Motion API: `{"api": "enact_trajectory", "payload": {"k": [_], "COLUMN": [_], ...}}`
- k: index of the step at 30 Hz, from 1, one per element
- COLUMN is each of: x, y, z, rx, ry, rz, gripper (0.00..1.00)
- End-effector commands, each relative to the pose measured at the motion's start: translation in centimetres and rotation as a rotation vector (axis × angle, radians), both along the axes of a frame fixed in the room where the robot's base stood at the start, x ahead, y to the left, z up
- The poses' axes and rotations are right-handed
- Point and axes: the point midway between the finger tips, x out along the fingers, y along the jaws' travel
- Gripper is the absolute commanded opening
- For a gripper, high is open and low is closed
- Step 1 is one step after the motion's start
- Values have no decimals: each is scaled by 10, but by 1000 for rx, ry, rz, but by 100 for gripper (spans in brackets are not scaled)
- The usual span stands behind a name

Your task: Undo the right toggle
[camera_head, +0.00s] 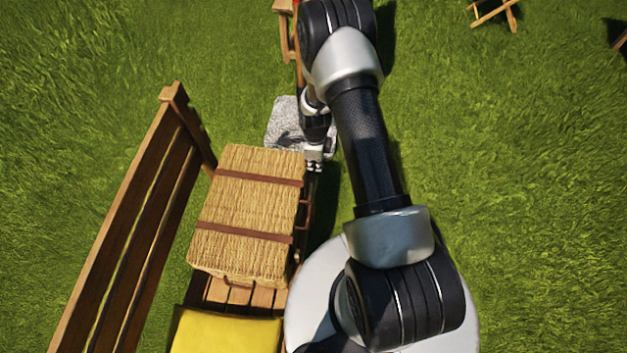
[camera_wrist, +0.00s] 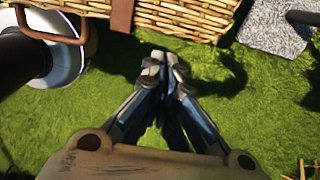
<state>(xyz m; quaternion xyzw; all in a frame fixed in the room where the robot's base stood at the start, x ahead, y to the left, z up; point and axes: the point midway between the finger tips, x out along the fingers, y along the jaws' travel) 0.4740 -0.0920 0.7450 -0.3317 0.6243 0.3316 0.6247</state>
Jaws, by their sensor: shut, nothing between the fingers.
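A wicker hamper (camera_head: 245,207) with two brown straps stands on a wooden bench. One strap (camera_head: 258,178) crosses its far part and the other (camera_head: 240,230) its near part. A brown handle (camera_head: 306,210) is on its right side. My gripper (camera_head: 314,163) is shut and empty, beside the hamper's far right corner. In the wrist view my gripper (camera_wrist: 164,68) is just below the hamper's edge, right of a strap end (camera_wrist: 122,14) and the handle (camera_wrist: 50,28), apart from both. I cannot make out a toggle in either view.
The bench's slatted back (camera_head: 135,225) rises left of the hamper. A yellow cushion (camera_head: 225,333) lies on the bench's near end. A grey stone slab (camera_head: 283,118) lies on the grass beyond. Open grass (camera_head: 530,190) spreads to the right.

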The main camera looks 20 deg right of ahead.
Motion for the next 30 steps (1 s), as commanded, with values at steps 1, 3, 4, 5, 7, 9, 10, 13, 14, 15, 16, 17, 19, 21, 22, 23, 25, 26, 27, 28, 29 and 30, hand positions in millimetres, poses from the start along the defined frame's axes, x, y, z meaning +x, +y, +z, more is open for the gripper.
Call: {"api": "enact_trajectory", "payload": {"k": [1, 3, 4, 5, 7, 9, 10, 13, 14, 15, 16, 17, 19, 21, 22, 23, 25, 26, 27, 28, 29, 30], "x": [0, 0, -1, -1, -1, -1, -1, -1, -1, -1, -1, -1, -1, -1, 0, 0, -1, 0, 0, 0, 0, 0], "y": [0, 0, 0, 0, 1, 0, 1, 0, 0, 0, 0, 0, 0, 0, 0, 0, 0, 0, 0, 0, 0, 0], "z": [-3, -9, -13, -18, -31, -46, -53, -75, -82, -90, -96, -102, -114, -123, -127, -130, -135, -137, -138, -139, -139, -140], "rx": [1, 0, 0, 0, 1, 1, 1, 0, 1, 0, 0, 1, 0, 0, 1, 1, 1, 1, 0, 0, 0, -1], "ry": [1, 1, 2, 2, 4, 3, 4, 2, 3, 2, 2, 3, 2, 2, 1, 1, 1, 1, 0, 0, 0, -1], "rz": [1, 1, 1, 1, 1, 1, 1, 1, 1, 2, 2, 2, 2, 2, 2, 2, 2, 2, 2, 2, 2, 2], "gripper": [0, 0, 0, 0, 0, 0, 0, 0, 0, 0, 0, 0, 0, 0, 0, 0, 0, 0, 0, 0, 0, 0]}}
